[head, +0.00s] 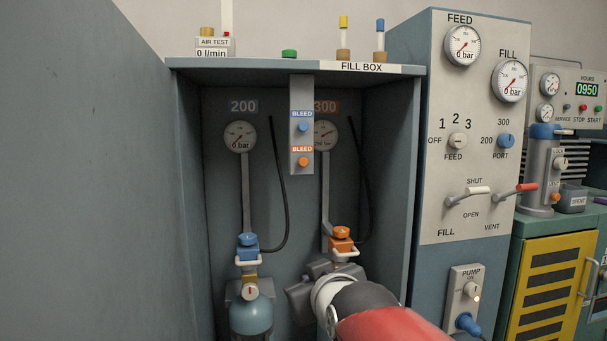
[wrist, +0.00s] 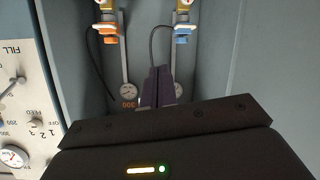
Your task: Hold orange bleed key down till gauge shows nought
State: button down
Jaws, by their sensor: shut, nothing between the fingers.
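The orange bleed key (head: 303,162) is a round knob low on the grey strip between the two gauges, under an orange BLEED label. The blue bleed key (head: 303,127) is above it. The 300 gauge (head: 326,135) is partly covered by the strip; I cannot read it surely. It also shows upside down in the wrist view (wrist: 128,92). My gripper (wrist: 158,70) is shut and empty. In the head view it is low in front of the fill box, below and apart from the orange key. The bleed keys cannot be made out in the wrist view.
The 200 gauge (head: 240,136) hangs left of the strip. Below are a blue valve (head: 247,240) on a cylinder (head: 251,315) and an orange valve (head: 341,238) close to my arm. Black hoses and box walls flank the space. The control panel (head: 470,130) stands right.

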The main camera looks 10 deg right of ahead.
aim_at(303, 162)
jog(key=w+d+r+m+t+h+b, duration=0.3)
jog(key=w+r+t+h+b, duration=0.4)
jog(key=r, duration=0.8)
jog(key=shift+w+r+t+h, duration=0.15)
jog(key=shift+w+t+h, duration=0.85)
jog(key=shift+w+t, duration=1.35)
jog(key=shift+w+g, duration=0.35)
jog(key=shift+w+p, duration=2.55)
jog(key=shift+w, duration=1.85)
